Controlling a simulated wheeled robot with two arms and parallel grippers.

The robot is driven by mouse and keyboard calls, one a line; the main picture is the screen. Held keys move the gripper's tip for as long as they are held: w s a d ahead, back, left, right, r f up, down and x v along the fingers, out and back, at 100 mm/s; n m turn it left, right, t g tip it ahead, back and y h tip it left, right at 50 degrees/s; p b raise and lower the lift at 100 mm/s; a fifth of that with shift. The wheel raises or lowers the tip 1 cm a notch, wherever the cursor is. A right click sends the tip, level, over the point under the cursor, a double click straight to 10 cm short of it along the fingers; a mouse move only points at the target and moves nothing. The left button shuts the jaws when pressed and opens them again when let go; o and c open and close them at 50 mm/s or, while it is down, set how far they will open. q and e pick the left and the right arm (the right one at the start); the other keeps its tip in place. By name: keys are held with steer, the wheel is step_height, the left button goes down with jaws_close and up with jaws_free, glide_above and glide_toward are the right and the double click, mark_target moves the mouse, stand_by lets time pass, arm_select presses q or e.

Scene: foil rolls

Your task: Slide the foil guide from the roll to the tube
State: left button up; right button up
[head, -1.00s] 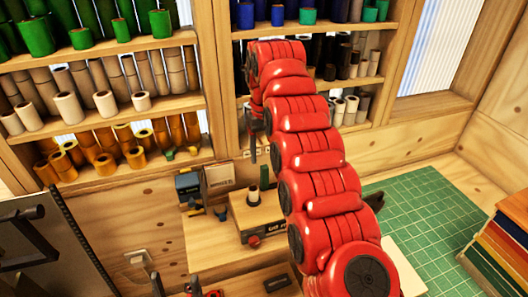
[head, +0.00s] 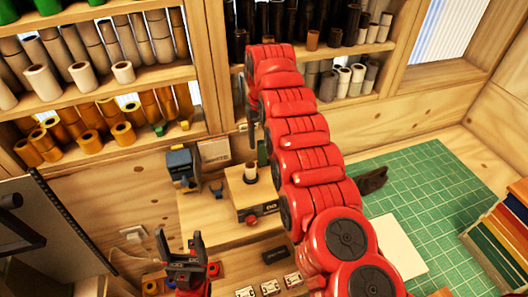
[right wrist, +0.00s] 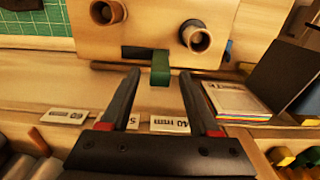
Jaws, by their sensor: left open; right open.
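A wooden box (head: 250,190) with a red knob stands on the bench below the shelves; a pale roll or tube (head: 250,172) stands on it. In the right wrist view, two short brown tubes, one (right wrist: 195,37) and another (right wrist: 103,12), stand on the box. A green piece (right wrist: 160,68), perhaps the foil guide, juts from the box's near edge; it also shows behind the box (head: 263,152). My right gripper (right wrist: 160,75) is open, its fingers either side of the green piece, apparently not touching it. My left gripper (head: 178,240) is open and empty, low and left of the box.
Shelves of coloured rolls (head: 100,75) stand close behind. A blue device (head: 183,165) is left of the box. A green mat (head: 430,200) with a white sheet (head: 398,245) lies right. My red right arm hides much of the middle.

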mark_target(262, 151)
step_height(262, 151, down, 6)
steer(key=shift+w+r+p, duration=0.1)
steer(key=shift+p, duration=0.25)
jaws_close()
stand_by(1.3)
